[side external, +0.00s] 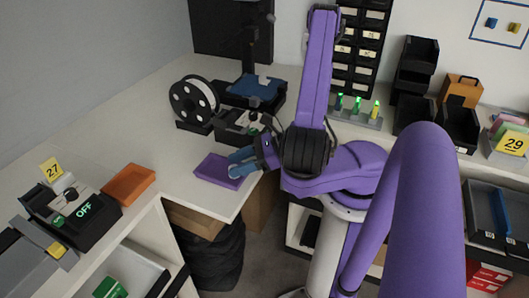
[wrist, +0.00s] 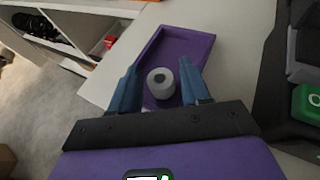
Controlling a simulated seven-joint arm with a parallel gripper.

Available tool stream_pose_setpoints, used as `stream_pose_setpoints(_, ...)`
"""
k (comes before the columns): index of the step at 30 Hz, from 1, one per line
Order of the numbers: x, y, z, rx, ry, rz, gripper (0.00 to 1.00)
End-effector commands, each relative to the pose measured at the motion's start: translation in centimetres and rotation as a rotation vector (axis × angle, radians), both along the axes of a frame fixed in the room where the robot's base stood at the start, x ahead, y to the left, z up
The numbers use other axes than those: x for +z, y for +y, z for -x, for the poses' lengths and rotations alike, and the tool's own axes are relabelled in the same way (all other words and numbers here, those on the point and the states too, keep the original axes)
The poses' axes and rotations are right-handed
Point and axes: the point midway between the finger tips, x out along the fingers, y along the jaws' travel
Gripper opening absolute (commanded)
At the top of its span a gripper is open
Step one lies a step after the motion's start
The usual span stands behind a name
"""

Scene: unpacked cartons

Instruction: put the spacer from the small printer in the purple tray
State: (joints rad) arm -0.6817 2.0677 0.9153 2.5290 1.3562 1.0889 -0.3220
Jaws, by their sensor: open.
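The purple tray (side external: 212,168) lies on the white bench near its front corner, and it also shows in the wrist view (wrist: 190,43). My gripper (side external: 238,162) is low over the tray's right end. Its blue fingers (wrist: 159,78) are open, with a gap visible on either side of the spacer.
A small dark machine (side external: 240,125) stands right behind the tray. An orange tray (side external: 128,184) lies to the left. The bench edge is close in front.

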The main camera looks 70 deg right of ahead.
Motion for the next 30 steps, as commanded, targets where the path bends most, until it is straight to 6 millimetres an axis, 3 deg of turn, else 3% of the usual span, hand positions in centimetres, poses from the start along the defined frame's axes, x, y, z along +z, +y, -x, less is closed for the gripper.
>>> stream_pose_setpoints(18, 3.0, -3.8, 6.1, -0.004, -0.002, 0.002, 0.47)
stream_pose_setpoints(26, 3.4, -4.1, 6.8, 0.023, 0.002, 0.006, 0.47)
stream_pose_setpoints(30, 3.6, -3.9, 6.2, 0.134, 0.012, 0.039, 0.47)
